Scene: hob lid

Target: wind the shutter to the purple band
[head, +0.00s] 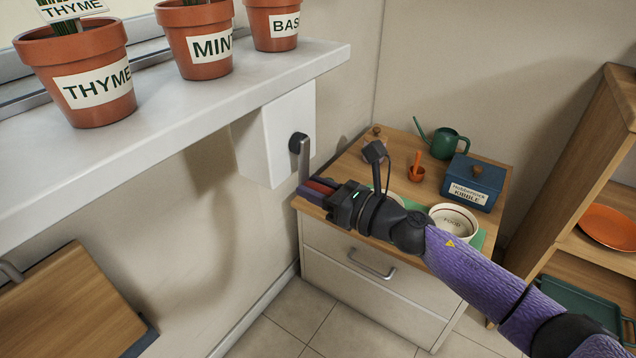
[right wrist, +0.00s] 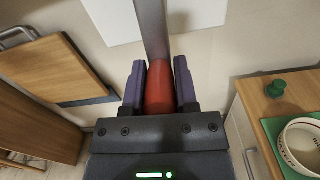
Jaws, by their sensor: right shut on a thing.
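A white winder box (head: 289,135) is fixed to the wall under the sill, with a black hub and a grey crank arm (head: 304,165) that hangs down from it. The crank's red grip (right wrist: 159,88) is between the purple finger pads of my right gripper (head: 318,189), which is shut on it. The grey arm (right wrist: 152,30) runs up from the grip in the right wrist view. The shutter and a purple band on it do not show in either view. My left gripper is not in view.
A white sill (head: 170,120) with several herb pots juts out above the box. A drawer unit (head: 375,265) stands behind my gripper, carrying a food bowl (head: 455,221), a blue kibble box (head: 473,182) and a green watering can (head: 444,143). Wooden shelves (head: 590,150) stand at right.

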